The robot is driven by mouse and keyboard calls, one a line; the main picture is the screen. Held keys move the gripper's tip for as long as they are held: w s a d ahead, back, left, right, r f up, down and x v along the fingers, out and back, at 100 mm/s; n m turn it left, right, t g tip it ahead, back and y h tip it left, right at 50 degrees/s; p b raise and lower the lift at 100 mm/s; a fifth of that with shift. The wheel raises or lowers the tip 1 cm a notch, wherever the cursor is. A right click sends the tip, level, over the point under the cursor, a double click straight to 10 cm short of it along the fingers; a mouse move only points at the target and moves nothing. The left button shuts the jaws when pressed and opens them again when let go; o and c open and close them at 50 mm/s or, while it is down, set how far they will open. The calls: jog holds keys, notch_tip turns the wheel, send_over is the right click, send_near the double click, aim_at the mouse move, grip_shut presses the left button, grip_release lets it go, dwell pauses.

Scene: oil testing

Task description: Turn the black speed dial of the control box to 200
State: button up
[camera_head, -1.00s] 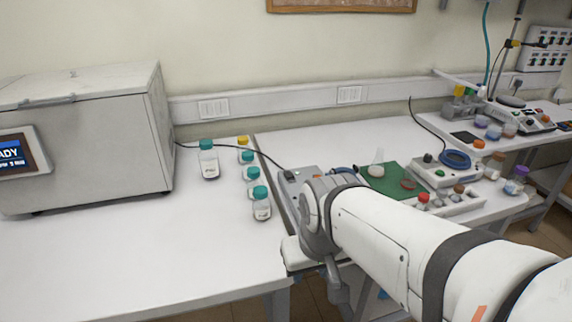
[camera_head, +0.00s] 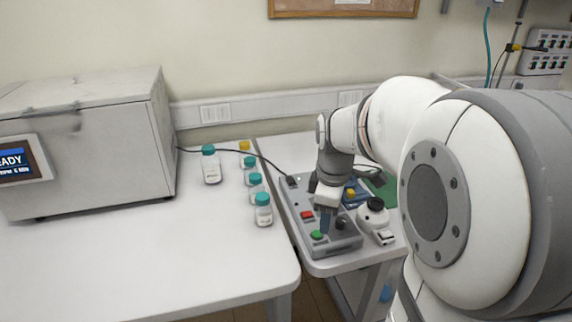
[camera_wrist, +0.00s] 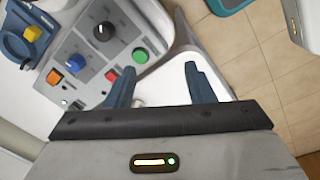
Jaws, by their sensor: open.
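The grey control box (camera_head: 335,247) sits at the front left of the right-hand table. Its black speed dial (camera_head: 342,222) shows beside my fingers. In the wrist view the dial (camera_wrist: 103,31) is at the upper left, with a pale pointer mark; the numbers are too small to read. My gripper (camera_head: 325,218) points down over the front of the box. In the wrist view my gripper (camera_wrist: 160,72) is open and empty, its blue fingers apart near the green button (camera_wrist: 140,55). The dial is outside the fingers, and one finger covers part of the box.
A blue knob (camera_wrist: 76,62) and an orange switch (camera_wrist: 54,77) are also on the panel. A white device with a black knob (camera_head: 376,204) stands just right of the box. Several teal-capped bottles (camera_head: 263,208) stand to its left. A cable runs behind.

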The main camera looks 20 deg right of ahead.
aim_at(340, 219)
jog(key=w+d+n, duration=0.2)
jog(key=w+d+f+n, duration=0.1)
jog(key=w+d+n, duration=0.1)
jog(key=n, duration=0.1)
jog(key=w+d+n+g+p, duration=0.1)
jog(key=w+d+n, duration=0.1)
jog(key=w+d, duration=0.1)
jog(key=shift+f+n, duration=0.3)
jog(key=shift+f, duration=0.1)
jog(key=shift+w+d+f, duration=0.15)
jog(key=shift+w, duration=0.05)
jog(key=shift+n, duration=0.3)
notch_tip(340, 219, down, 8)
jog(key=shift+s+r+p, duration=0.15)
jog(key=shift+p, duration=0.15)
jog(key=c, duration=0.9)
jog(key=shift+c, duration=0.4)
